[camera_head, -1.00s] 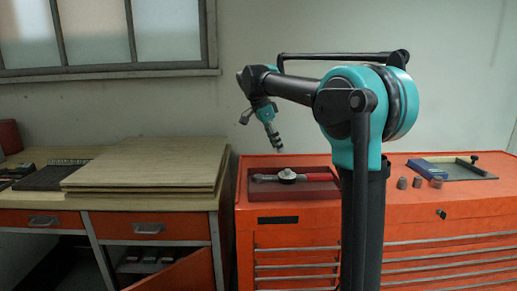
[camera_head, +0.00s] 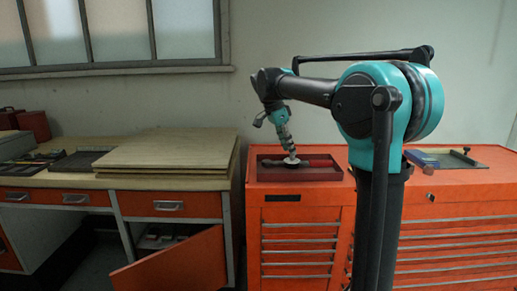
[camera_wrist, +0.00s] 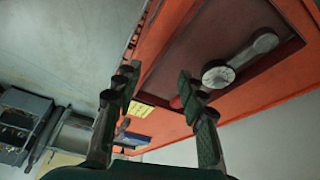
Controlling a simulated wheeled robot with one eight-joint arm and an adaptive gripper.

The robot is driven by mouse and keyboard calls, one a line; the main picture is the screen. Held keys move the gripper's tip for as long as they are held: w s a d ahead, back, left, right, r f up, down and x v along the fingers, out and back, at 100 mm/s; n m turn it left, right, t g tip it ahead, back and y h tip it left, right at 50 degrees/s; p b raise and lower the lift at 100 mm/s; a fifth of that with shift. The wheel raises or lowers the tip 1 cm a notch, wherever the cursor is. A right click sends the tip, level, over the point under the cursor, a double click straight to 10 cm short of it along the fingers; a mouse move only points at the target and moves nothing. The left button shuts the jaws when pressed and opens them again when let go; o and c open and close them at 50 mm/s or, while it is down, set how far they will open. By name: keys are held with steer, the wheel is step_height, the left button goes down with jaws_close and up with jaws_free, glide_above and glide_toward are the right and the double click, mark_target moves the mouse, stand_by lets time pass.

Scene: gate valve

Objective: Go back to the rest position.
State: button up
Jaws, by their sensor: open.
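Whether a finger touches the valve cannot be told.
A blue box (camera_head: 420,158) and a grey tray (camera_head: 447,161) lie on the cabinet's right. My arm hides part of the cabinet top. A wooden desk with stacked boards (camera_head: 170,150) stands left, its lower door (camera_head: 175,262) open. Wall space above is clear.

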steer(key=s+d+f+n+t+y, duration=0.1)
steer(key=s+f+n, duration=0.3)
steer(key=s+f, duration=0.5)
steer(key=s+d+f+n+t+y, duration=0.1)
steer(key=s+d+f+n, duration=0.3)
steer(key=s+f, duration=0.6)
steer(key=s+d+f+n+t+y, duration=0.1)
steer(key=s+d+f+n+y, duration=0.1)
steer(key=s+f+n, duration=0.4)
steer(key=s+d+f, duration=0.1)
steer(key=s+f, duration=0.2)
steer(key=f, duration=0.2)
steer(key=shift+s+d+f, duration=0.2)
steer(key=shift+s+f, duration=0.2)
steer(key=shift+o, duration=0.2)
